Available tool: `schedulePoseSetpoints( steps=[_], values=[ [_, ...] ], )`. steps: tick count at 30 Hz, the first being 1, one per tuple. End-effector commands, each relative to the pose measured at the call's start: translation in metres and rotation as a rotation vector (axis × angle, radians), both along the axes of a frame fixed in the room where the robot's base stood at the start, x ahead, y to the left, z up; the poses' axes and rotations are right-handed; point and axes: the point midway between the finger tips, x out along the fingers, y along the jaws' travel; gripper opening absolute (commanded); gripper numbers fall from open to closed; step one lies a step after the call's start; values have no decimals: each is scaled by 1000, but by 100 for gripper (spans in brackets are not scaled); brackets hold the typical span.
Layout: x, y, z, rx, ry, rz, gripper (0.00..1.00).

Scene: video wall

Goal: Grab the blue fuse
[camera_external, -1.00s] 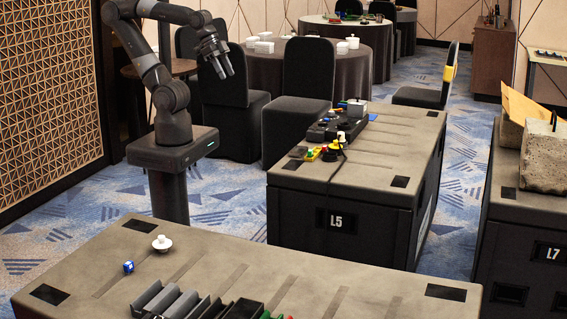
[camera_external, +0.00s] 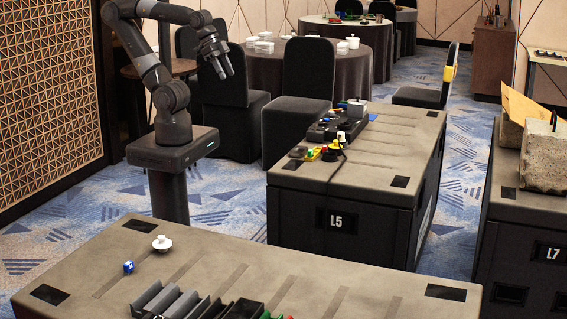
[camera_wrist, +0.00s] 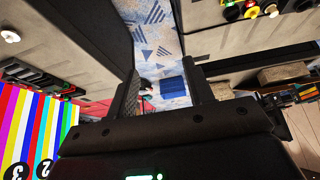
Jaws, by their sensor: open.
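My gripper (camera_external: 225,72) is open and empty, raised well above and behind the near case and pointing down to the right. In the wrist view its two fingers (camera_wrist: 163,92) stand apart with no object gripped. A blue square patch (camera_wrist: 172,89) shows between them, far beyond the fingertips; I cannot tell what it is.
A white knob-like piece (camera_external: 162,243) stands beside the blue block. Grey and black holders (camera_external: 175,302) line the near edge. Case L5 (camera_external: 365,185) holds a black device (camera_external: 325,130) and small coloured parts. Chairs (camera_external: 300,80) stand behind. The near case's right half is mostly clear.

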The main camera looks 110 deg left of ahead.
Motion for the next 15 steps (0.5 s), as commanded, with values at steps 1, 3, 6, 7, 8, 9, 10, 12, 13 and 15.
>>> schedulePoseSetpoints(
  steps=[1,3,6,7,8,9,10,12,13,15],
  values=[
    [0,0,0,0,0,0,48],
    [0,0,0,0,0,0,44],
    [0,0,0,0,0,0,40],
    [0,0,0,0,0,0,40],
    [0,0,0,0,0,0,40],
    [0,0,0,0,0,0,40],
    [0,0,0,0,0,0,40],
    [1,-1,1,1,0,-4,40],
    [3,-2,1,3,1,-10,40],
    [10,-7,4,8,5,-34,40]
  ],
)
